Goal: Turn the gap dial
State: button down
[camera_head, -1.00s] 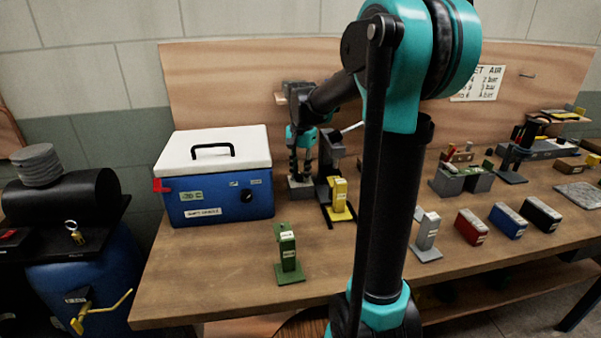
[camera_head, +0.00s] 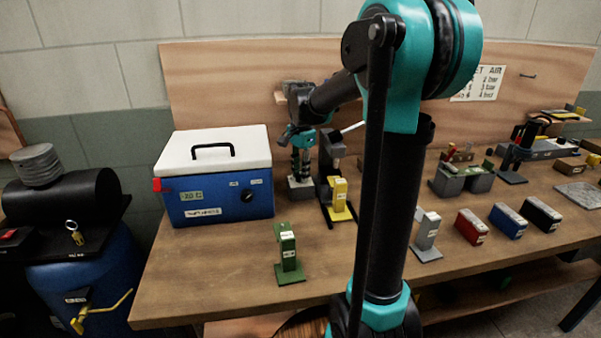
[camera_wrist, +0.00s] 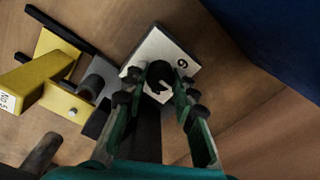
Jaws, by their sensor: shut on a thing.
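A pale square block with a dark round knob (camera_wrist: 160,70) on it, seemingly the gap dial, lies under my gripper in the wrist view. A single digit, 6 or 9, shows at one corner of its pale plate (camera_wrist: 177,48). My gripper (camera_wrist: 158,88) has its fingers on either side of the knob and is shut on it. In the head view my gripper (camera_head: 302,168) points down onto the grey block (camera_head: 300,190), beside a dark press-like stand (camera_head: 333,160). The knob is hidden there by the fingers.
A yellow gauge piece (camera_head: 340,197) stands close to the right of the block. A blue cooler with a white lid (camera_head: 222,200) stands close on the left. A green piece (camera_head: 288,255) stands nearer the front. Bare bench lies between them.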

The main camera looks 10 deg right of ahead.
jog(key=c, duration=1.2)
grip_release()
notch_tip(320, 180, up, 12)
jog(key=shift+s+d, duration=0.1)
jog(key=shift+s, duration=0.1)
